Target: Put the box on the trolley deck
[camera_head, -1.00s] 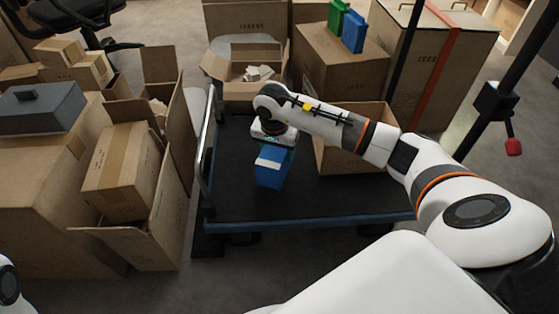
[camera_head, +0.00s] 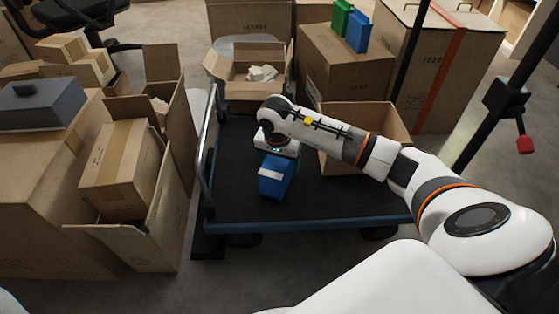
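The blue box (camera_head: 275,181) with a white label hangs under my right gripper (camera_head: 278,155), over the front-middle part of the trolley deck (camera_head: 235,195). My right gripper points down and appears shut on the top of the box; its fingertips are hard to make out. The box is slightly tilted in the picture. I cannot tell whether its underside touches the dark deck. My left gripper is not in view.
An open carton (camera_head: 340,162) stands on the deck's right side, behind my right forearm. Another open carton (camera_head: 250,85) is at the back. The trolley handle (camera_head: 205,140) rises at the left. Cartons (camera_head: 120,170) crowd the left. Green (camera_head: 341,18) and blue (camera_head: 358,32) boxes top a rear carton.

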